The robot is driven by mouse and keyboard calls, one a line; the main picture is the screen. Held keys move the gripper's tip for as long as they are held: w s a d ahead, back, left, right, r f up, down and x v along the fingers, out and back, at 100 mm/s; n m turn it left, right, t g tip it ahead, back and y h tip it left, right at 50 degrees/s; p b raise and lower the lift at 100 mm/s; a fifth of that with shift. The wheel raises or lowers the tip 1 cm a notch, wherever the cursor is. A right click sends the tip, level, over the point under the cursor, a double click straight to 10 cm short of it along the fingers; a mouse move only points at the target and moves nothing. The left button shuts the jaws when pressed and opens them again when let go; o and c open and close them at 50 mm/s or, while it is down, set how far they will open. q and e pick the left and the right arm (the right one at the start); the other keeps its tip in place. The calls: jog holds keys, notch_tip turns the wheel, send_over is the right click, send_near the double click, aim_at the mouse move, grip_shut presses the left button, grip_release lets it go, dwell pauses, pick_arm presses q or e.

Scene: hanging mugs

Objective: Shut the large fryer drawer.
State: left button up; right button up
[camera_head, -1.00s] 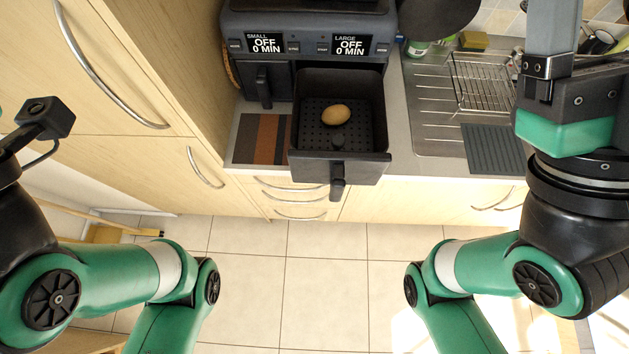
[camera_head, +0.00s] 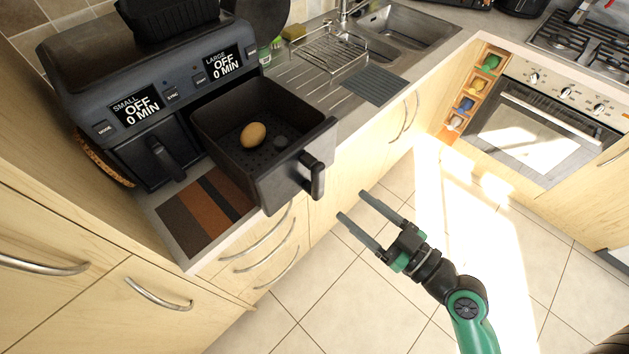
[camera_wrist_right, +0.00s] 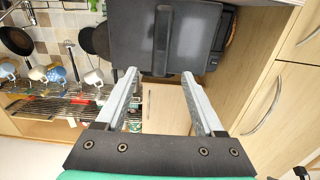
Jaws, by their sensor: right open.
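The large fryer drawer (camera_head: 290,180) is pulled out of the dark air fryer (camera_head: 150,70), on its right side under the LARGE display. A brown potato (camera_head: 253,135) lies inside it. The drawer's handle (camera_head: 312,176) faces the room. My right gripper (camera_head: 355,205) is open and empty, low and to the right of the handle, apart from it. In the right wrist view the drawer front (camera_wrist_right: 125,40) with its upright handle (camera_wrist_right: 162,40) is ahead, beyond the open fingers (camera_wrist_right: 157,75). My left gripper is not in view.
The small drawer (camera_head: 150,155) is shut. A striped mat (camera_head: 205,215) lies on the counter below the fryer. A dish rack (camera_head: 328,55) and sink (camera_head: 400,35) are to the right. Open floor lies in front of the cabinets.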

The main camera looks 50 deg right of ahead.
aim_at(322, 180)
jog(key=w+p, duration=0.4)
jog(key=w, duration=0.6)
jog(key=shift+w+d+r, duration=0.1)
jog(key=shift+w+r, duration=0.05)
jog(key=shift+w, duration=0.55)
grip_shut()
dwell(0.5)
